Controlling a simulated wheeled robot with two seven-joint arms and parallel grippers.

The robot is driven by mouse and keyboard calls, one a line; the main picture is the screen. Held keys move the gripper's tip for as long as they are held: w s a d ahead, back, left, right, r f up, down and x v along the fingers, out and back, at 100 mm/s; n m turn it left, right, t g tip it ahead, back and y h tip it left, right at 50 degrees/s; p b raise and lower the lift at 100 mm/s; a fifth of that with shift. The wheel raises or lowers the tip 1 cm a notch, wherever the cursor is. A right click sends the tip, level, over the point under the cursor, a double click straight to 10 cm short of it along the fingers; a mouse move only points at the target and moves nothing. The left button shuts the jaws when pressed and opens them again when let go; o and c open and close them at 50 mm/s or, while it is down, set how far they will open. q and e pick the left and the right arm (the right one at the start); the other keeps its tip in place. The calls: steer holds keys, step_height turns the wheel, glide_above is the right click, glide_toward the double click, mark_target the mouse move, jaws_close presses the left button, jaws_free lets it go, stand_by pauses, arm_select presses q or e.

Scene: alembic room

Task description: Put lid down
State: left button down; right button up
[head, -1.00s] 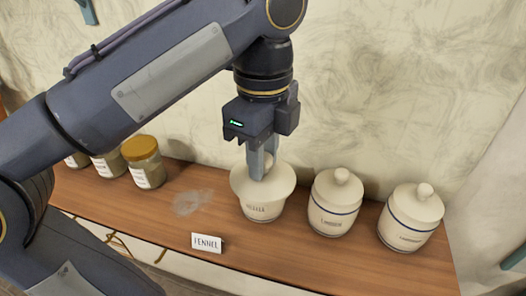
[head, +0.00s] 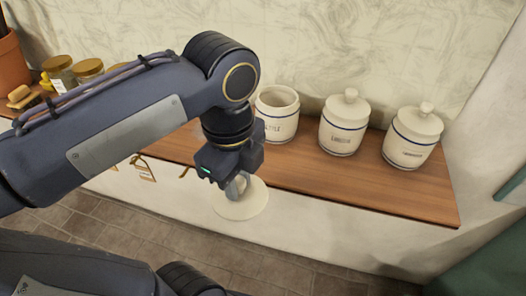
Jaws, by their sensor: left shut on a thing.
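My left gripper (head: 237,187) is shut on a cream, round lid (head: 242,205), held by its knob, in the lower middle of the head view. The lid overlaps the front edge of the wooden shelf (head: 365,195) in the picture; its height cannot be told exactly. A cream jar with a blue band (head: 277,124) stands open on the shelf, behind and right of the gripper. My right gripper is not in view.
Two lidded cream jars, one in the middle (head: 342,128) and one at the right (head: 411,139), stand beside the open jar. Glass jars with yellowish lids (head: 60,72) and a terracotta pot (head: 11,62) are at the left. The shelf's front right is bare.

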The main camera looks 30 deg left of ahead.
arm_select(q)
steer(key=w+a+p, duration=0.4)
steer(key=w, duration=1.1)
steer(key=f, duration=0.6)
steer(key=shift+w+d+f, duration=0.15)
steer(key=shift+w+f, duration=0.05)
steer(key=shift+f, duration=0.05)
steer(key=shift+w+f, duration=0.15)
steer(key=shift+w, duration=0.05)
steer(key=shift+f, duration=0.1)
steer(key=shift+f, duration=0.15)
steer(key=c, duration=1.1)
jaws_free()
steer(key=shift+c, duration=0.2)
